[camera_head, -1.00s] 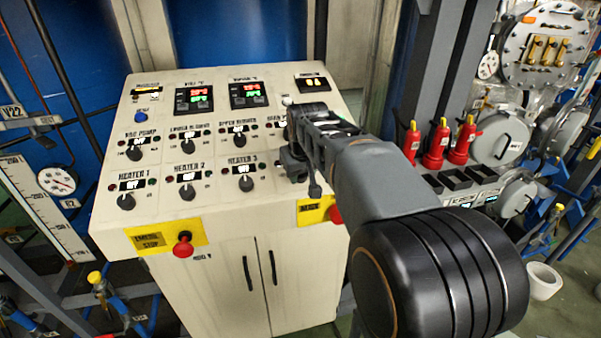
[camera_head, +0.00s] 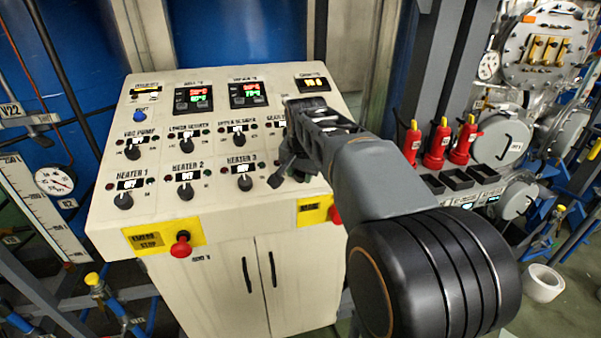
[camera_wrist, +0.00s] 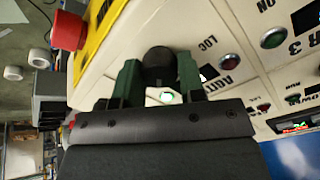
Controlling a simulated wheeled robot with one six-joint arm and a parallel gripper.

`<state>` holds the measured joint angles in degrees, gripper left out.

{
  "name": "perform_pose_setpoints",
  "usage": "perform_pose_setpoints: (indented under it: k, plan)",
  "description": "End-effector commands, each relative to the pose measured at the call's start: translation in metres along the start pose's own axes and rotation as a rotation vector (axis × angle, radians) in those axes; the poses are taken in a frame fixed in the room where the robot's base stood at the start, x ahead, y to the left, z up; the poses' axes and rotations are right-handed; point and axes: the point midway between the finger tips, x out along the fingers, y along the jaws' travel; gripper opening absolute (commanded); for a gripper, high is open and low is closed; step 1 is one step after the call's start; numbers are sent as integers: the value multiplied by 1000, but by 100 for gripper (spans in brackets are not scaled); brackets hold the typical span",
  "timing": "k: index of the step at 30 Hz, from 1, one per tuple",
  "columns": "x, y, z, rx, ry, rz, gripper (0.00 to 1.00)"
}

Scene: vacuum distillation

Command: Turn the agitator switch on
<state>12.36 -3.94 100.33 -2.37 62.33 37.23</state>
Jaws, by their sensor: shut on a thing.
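The agitator switch is a dark round knob (camera_wrist: 158,58) in the wrist view, beside a label whose visible letters start "AGIT". My gripper (camera_wrist: 159,72) has its two green fingers closed on both sides of this knob. A small pale spot with a coloured ring shows between the fingers; its meaning is unclear. In the head view my gripper (camera_head: 284,168) is at the right side of the cream control panel (camera_head: 215,215), turned over to the lower left. My arm hides the knob and its display there, so the switch position cannot be read.
A red push button (camera_wrist: 67,30) on a yellow plate is close to my gripper. The heater 3 knob (camera_head: 245,183) is just left of it. A red emergency stop (camera_head: 181,246) sits on the panel's front. Red bottles (camera_head: 436,147) stand on a rack at right.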

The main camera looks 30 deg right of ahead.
Motion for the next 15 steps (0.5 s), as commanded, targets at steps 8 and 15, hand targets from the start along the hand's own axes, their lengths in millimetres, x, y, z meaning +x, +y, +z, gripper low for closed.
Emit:
perform_pose_setpoints:
  k: [8, 15]
  plan:
    - [0, 0, 0, 147, -4, 3, 13]
    - [0, 0, -1, 207, -6, 4, 13]
